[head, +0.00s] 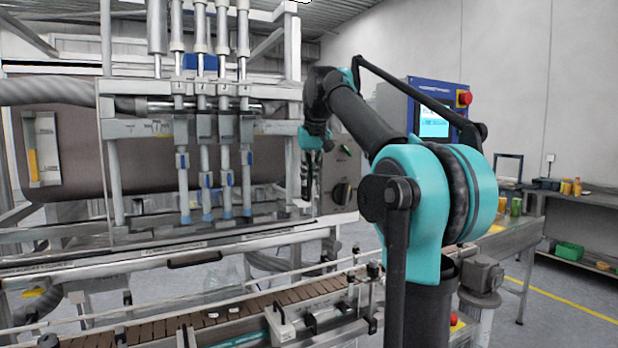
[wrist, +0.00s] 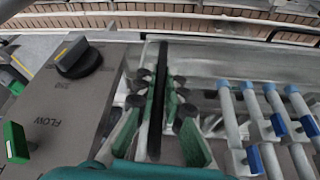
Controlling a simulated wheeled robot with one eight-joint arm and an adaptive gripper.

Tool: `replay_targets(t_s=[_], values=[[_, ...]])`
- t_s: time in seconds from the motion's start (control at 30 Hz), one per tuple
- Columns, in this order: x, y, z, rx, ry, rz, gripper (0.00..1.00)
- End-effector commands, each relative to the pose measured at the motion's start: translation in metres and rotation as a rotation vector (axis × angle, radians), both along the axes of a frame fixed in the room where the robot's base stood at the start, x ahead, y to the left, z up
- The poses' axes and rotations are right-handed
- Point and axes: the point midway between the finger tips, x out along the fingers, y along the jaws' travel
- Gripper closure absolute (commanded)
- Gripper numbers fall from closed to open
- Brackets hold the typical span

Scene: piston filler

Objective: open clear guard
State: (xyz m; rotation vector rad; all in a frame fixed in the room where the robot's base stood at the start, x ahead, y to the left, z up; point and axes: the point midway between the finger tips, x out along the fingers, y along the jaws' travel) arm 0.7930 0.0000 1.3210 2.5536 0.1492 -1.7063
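I cannot make out the clear guard's pane for certain. A long framed edge (head: 120,258) with a dark handle (head: 194,259) runs across the filler's front, below the nozzles. The handle also shows at the wrist view's top right (wrist: 296,34). My gripper (head: 307,172) is at the filler's right side, between the nozzles and the grey control box. In the wrist view its green-padded fingers (wrist: 160,110) are spread either side of a long black bar (wrist: 161,62). They look apart from it; whether the bar belongs to the guard, I cannot tell.
The control box (head: 340,165) with a black knob (wrist: 78,58) stands close beside my gripper. Blue-tipped nozzles (head: 207,214) hang on its other side. A brown-slatted conveyor (head: 180,322) runs in front. A screen (head: 433,121) with a red button is behind my arm.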

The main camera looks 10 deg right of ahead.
Motion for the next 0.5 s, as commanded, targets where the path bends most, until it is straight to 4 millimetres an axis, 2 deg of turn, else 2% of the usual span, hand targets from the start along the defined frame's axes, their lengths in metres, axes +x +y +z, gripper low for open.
replay_targets(t_s=[0.37,0.5], values=[[0.0,0.0003,0.0002,0.0,0.0,0.0,1.0],[-0.0021,0.0071,0.0002,0.0,0.0,0.002,1.0]])
